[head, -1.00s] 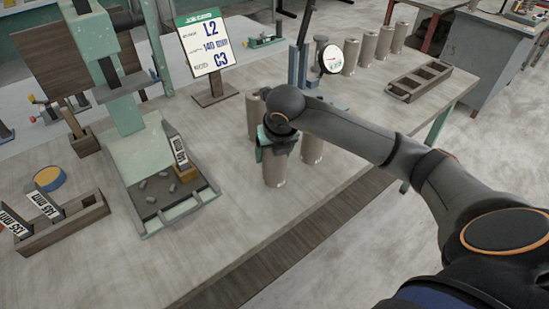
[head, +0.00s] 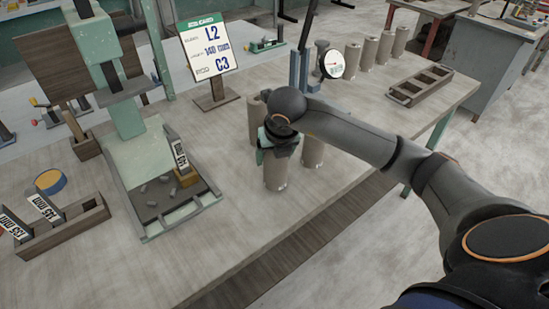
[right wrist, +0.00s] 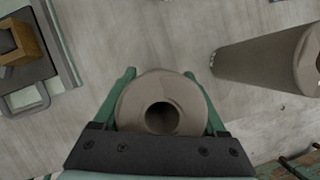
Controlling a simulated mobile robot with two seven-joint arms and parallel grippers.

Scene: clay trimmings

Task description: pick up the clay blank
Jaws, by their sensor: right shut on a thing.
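The clay blank (head: 277,173) is a grey-brown upright cylinder near the front of the workbench. My right gripper (head: 278,142) is above it, with its green fingers around the blank's upper end. In the right wrist view, the blank's round top with a dark central hole (right wrist: 161,88) lies between the two fingers, which are shut on its sides. The blank's base looks to be on or very near the bench; I cannot tell if there is a gap. My left gripper is not in view.
Another blank (head: 313,152) stands close on the right, also in the right wrist view (right wrist: 265,60); one more (head: 255,118) stands behind. Several blanks (head: 353,60) line the back beside a dial gauge (head: 333,64). A press stands left, a card (head: 208,48) behind, an empty wooden rack (head: 420,82) right.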

